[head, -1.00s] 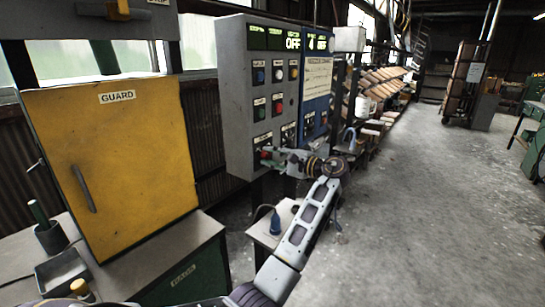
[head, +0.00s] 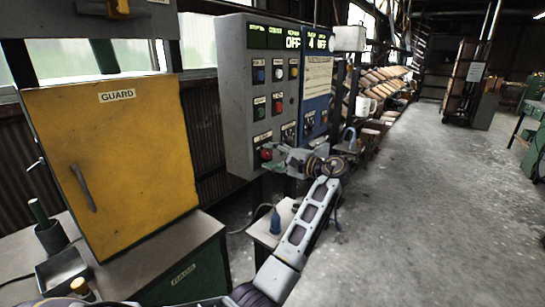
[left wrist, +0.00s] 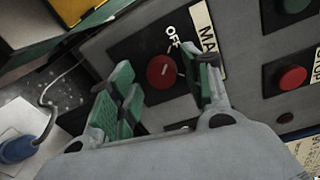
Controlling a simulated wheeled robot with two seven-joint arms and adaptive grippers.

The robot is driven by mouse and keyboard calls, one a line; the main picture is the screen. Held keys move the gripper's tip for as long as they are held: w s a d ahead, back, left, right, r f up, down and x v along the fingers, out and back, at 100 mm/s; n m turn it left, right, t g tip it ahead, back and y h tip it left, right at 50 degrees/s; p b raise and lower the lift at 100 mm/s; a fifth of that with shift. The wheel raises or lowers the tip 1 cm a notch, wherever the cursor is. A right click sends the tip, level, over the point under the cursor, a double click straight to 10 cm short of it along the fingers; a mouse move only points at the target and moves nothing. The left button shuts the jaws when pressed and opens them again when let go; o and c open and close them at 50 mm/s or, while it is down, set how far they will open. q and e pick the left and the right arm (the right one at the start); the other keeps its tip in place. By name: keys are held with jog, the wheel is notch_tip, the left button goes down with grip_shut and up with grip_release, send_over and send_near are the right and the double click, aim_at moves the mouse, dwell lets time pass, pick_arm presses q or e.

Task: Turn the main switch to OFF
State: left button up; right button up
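The main switch is a red round knob (left wrist: 160,72) on a dark square plate, with an "OFF" label beside it and part of a "MA..." label at its right in the left wrist view. In the head view the red knob (head: 266,154) sits low on the grey control panel (head: 236,110). My left gripper (head: 279,157) is at the panel by the knob. In the left wrist view its green-padded fingers are open, one on each side of the knob, with gaps visible; I cannot tell the exact depth. The knob's pointer is unclear. My right gripper is not in view.
Green and red push buttons (left wrist: 291,77) are right of the switch in the left wrist view. A small table (head: 262,232) with a blue plug (head: 275,222) is below the panel. A yellow guard door (head: 110,150) stands left. The floor (head: 420,210) at right is clear.

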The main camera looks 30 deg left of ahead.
pick_arm(q)
jog(key=shift+d+r, duration=0.1)
jog(key=shift+d, duration=0.05)
jog(key=d, duration=1.1)
jog(key=shift+s+d+r, duration=0.25)
jog(key=shift+s+d, duration=0.1)
jog(key=shift+s, duration=0.1)
jog(key=shift+n, duration=0.3)
